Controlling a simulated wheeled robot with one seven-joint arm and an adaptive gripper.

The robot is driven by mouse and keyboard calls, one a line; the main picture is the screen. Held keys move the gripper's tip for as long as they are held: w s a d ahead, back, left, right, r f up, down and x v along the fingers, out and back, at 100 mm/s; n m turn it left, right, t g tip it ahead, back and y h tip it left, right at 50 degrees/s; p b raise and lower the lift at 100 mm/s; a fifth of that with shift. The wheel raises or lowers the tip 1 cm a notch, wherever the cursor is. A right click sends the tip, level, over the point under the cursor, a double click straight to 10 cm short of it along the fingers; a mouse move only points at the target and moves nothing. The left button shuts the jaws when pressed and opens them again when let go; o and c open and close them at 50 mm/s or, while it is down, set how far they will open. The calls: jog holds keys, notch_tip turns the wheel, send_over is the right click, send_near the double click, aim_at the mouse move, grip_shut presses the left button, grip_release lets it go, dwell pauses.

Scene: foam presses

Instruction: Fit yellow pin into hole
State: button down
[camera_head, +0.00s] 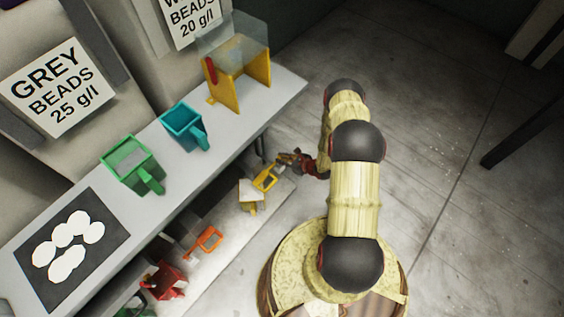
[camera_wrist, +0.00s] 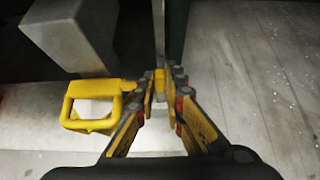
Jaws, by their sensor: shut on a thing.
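My gripper (camera_wrist: 159,82) points at the lower shelf; in the head view it (camera_head: 283,160) is beside the yellow box. Its fingers are closed in on a small yellow piece (camera_wrist: 159,86), which seems to be the yellow pin; the fingers hide most of it. A yellow loop handle (camera_wrist: 68,110) is just left of the fingertips, its short stub reaching towards them; I cannot tell whether it joins the held piece. The loop (camera_head: 265,178) lies above the yellow box (camera_head: 250,203), which has a pale top. I cannot make out the hole.
The upper shelf (camera_head: 232,140) holds a green container (camera_head: 130,163), a teal container (camera_head: 181,125) and a yellow stand (camera_head: 224,90) with a clear panel. An orange loop handle (camera_head: 207,240) and a red box (camera_head: 167,280) are below.

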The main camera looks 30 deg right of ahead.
jog(key=shift+f, duration=0.75)
jog(key=shift+r, duration=0.1)
jog(key=c, duration=1.9)
grip_release()
jog(key=p+v, duration=0.4)
jog(key=v, duration=0.8)
jog(key=shift+d, duration=0.1)
